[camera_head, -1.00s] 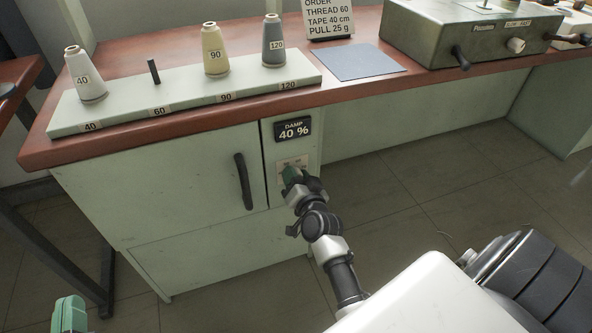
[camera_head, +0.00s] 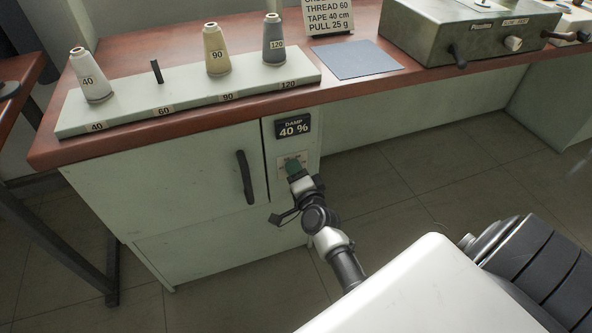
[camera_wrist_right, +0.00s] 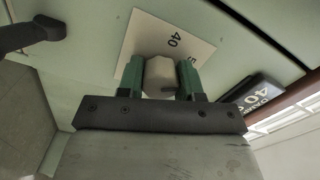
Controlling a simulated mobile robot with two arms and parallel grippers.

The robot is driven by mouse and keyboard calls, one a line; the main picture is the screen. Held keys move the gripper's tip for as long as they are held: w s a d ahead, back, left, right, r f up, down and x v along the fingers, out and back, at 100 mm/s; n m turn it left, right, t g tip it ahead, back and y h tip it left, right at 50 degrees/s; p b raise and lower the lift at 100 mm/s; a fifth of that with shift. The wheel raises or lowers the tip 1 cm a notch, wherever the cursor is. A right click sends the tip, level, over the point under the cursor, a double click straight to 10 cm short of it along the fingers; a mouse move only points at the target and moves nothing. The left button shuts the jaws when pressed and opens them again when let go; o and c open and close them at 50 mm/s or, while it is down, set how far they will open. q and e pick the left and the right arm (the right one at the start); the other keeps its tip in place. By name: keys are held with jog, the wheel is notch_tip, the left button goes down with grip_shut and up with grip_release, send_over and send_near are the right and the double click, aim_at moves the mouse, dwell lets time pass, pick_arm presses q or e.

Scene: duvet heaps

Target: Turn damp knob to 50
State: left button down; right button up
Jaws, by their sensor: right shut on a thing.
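The damp knob (camera_wrist_right: 160,76) is a pale faceted knob on a white scale plate (camera_wrist_right: 172,42) on the cabinet front; the figure 40 shows on the plate. My right gripper (camera_wrist_right: 160,80) is shut on the knob, with a green finger on each side of it. In the head view my right gripper (camera_head: 294,169) covers the knob, and part of the plate shows above it. The damp display (camera_head: 293,127) above reads 40 %. My left gripper is not in view.
The cabinet door with its black handle (camera_head: 245,177) is left of the knob. On the red-brown worktop (camera_head: 190,118) stand a thread rack (camera_head: 200,101) with cones and a grey-green machine (camera_head: 425,38). Open floor lies to the right.

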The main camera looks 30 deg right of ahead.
dwell(0.4)
jog(key=o, duration=0.9)
jog(key=shift+s, duration=0.1)
jog(key=shift+s, duration=0.35)
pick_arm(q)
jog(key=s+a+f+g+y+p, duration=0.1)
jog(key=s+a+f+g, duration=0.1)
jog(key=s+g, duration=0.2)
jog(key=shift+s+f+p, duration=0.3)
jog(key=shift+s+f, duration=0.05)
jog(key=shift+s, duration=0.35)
pick_arm(e)
jog(key=v, duration=1)
